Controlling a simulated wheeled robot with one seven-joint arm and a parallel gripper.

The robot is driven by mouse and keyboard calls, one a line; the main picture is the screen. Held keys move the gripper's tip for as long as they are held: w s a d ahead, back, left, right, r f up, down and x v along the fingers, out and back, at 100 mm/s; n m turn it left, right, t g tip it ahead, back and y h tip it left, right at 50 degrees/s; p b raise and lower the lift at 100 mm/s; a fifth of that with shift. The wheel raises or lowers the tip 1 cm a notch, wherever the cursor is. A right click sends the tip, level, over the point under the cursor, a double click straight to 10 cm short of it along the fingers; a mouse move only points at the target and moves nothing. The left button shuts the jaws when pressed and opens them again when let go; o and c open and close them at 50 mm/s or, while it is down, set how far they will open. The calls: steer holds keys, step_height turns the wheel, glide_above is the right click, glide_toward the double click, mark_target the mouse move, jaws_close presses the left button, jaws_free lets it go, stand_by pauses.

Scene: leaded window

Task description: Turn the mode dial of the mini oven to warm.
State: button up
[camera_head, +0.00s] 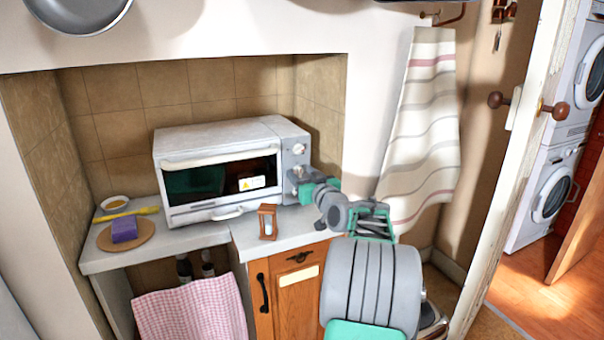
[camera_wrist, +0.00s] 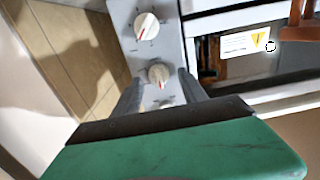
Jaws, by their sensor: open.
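The mini oven (camera_head: 215,150) is a white box with a dark glass door, standing on the counter. Its control panel is on the right side of its front. In the wrist view, which looks upside down, the panel shows a white dial (camera_wrist: 147,26), a middle dial (camera_wrist: 159,73) and part of another dial (camera_wrist: 167,104) behind my gripper. The dials carry red pointer marks; the labels are too small to read. My gripper (camera_wrist: 160,86) is open, with its fingers on either side of the middle dial. I cannot tell whether they touch it. In the head view, my gripper (camera_head: 299,182) covers the panel's lower part.
A wooden hourglass (camera_head: 267,222) stands on the counter (camera_head: 190,236) in front of the oven, close to my arm. A purple sponge (camera_head: 124,229) lies on a round board at the left. A striped towel (camera_head: 425,130) hangs at the right. The alcove wall is close beside the panel.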

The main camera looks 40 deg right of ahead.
steer(key=shift+w, duration=0.2)
jaws_close()
stand_by(0.4)
